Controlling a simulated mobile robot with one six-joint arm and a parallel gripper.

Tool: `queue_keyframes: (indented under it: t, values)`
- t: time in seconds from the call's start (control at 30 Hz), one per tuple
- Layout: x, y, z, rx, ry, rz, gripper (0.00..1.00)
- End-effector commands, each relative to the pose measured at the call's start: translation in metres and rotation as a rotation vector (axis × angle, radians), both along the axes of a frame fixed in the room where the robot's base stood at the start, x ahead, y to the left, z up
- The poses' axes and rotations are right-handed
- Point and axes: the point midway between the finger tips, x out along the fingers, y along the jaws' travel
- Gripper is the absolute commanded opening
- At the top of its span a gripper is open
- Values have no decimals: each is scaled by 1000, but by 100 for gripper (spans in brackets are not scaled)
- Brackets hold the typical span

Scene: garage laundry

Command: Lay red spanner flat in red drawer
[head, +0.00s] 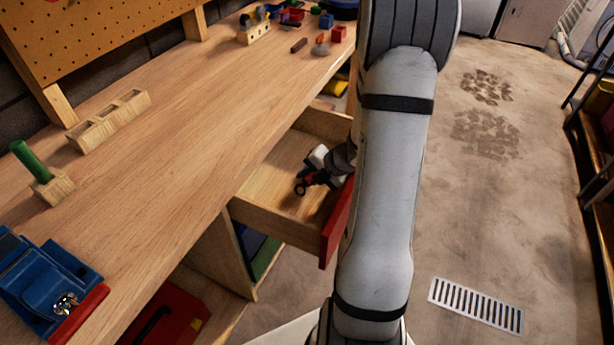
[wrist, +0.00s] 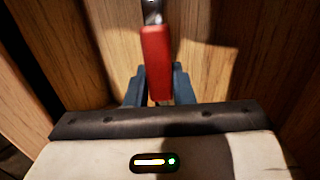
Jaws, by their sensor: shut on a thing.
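The red drawer (head: 338,222) is pulled out from under the workbench, with a red front and a pale wooden inside. My gripper (head: 307,184) is over the drawer's inside, partly hidden by my arm. In the wrist view my gripper (wrist: 158,86) has its blue fingers shut on the red handle of the red spanner (wrist: 155,55). The spanner's grey metal part runs out of the top of that view. Wooden boards fill the view behind it. Only a small dark and red bit shows by the gripper in the head view. I cannot tell whether the spanner touches the drawer floor.
The workbench top (head: 190,130) lies left of the drawer, its middle clear. A blue vise (head: 48,285), a green peg on a wooden block (head: 42,175) and a slotted wooden block (head: 108,120) stand on it. A red toolbox (head: 172,315) is below. A floor drain (head: 475,305) lies right.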

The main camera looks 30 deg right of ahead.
Motion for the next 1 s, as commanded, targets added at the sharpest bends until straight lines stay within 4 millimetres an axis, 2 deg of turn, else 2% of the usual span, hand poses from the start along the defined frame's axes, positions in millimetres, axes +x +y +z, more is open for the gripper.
queue_keyframes:
  t: [0.03,0.2,0.47,0.5,0.8,1.0]
  values:
    - [0,0,-8,0,0,0,0]
    - [-1,1,-17,3,5,0,0]
    - [-3,2,-20,5,11,1,0]
    - [-3,2,-20,5,10,2,23]
    - [-3,3,-22,5,10,2,47]
    - [-3,3,-22,5,11,3,47]
